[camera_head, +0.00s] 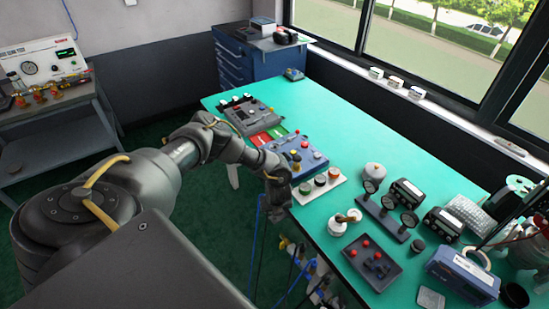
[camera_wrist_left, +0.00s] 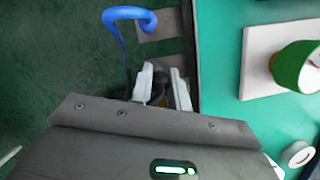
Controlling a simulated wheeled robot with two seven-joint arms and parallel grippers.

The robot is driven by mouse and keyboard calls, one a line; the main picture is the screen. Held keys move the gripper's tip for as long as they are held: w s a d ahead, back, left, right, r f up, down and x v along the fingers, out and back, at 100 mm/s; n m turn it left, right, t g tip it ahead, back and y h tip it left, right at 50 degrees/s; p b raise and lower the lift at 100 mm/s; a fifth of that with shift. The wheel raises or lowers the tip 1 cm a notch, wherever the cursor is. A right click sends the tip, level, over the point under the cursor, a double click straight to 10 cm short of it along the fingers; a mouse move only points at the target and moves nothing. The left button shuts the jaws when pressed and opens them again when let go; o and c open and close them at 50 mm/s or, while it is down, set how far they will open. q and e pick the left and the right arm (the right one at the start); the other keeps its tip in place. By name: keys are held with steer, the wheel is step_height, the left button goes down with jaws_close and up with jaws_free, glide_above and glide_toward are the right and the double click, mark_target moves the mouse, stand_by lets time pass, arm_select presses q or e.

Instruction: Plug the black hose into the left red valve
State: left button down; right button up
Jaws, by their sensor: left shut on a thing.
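My left gripper (camera_head: 279,208) hangs just off the near edge of the table in the head view. In the left wrist view its pale fingers (camera_wrist_left: 163,84) are shut on a dark piece, apparently the black hose (camera_wrist_left: 158,88). The finger plate hides much of it, and I cannot see its end. Dark and blue hoses hang below the gripper in the head view. Small red-orange fittings (camera_head: 39,96) stand in a row below the test instrument at the far left. I cannot tell whether the left red valve is among them. My right gripper is not in view.
The green table (camera_head: 335,120) carries control boxes, gauges and a dark plate with red knobs (camera_head: 372,262). A blue hose (camera_wrist_left: 118,28) loops near the gripper. A grey bench (camera_head: 60,135) holds the test instrument (camera_head: 43,66). Floor between bench and table is open.

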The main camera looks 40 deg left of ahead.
arm_select(q)
steer(key=shift+r, duration=0.25)
stand_by(0.3)
steer(key=shift+r+p, duration=2)
steer(key=shift+p, duration=0.15)
steer(key=shift+d, duration=0.15)
steer(key=w+d+r+n+b, duration=0.1)
steer(key=d, duration=0.1)
steer(key=d+r+n, duration=0.1)
steer(key=d, duration=0.1)
steer(key=w+d+r+n+g+b, duration=0.1)
steer(key=d+r+n, duration=0.1)
steer(key=shift+w+d+y+b, duration=0.3)
steer(key=shift+w+d, duration=0.05)
steer(key=shift+d, duration=0.05)
steer(key=d+r+n+g+b, duration=0.2)
steer(key=d+r+n+b, duration=0.1)
steer(key=d+r+n, duration=0.4)
steer(key=s+d+r+n+g+h+b, duration=0.1)
steer(key=s+r+n+b, duration=0.1)
steer(key=s+r+n, duration=0.3)
steer(key=s+d+r+n+g+h+b, duration=0.1)
steer(key=s+r+n+h+b, duration=0.1)
steer(key=s+r+n, duration=0.3)
step_height(320, 180, up, 6)
steer(key=n+b, duration=0.1)
steer(key=n, duration=0.3)
steer(key=shift+s+d+f+n+g, duration=0.15)
steer(key=shift+s+d+n+g, duration=0.15)
steer(key=shift+s+d+n, duration=0.1)
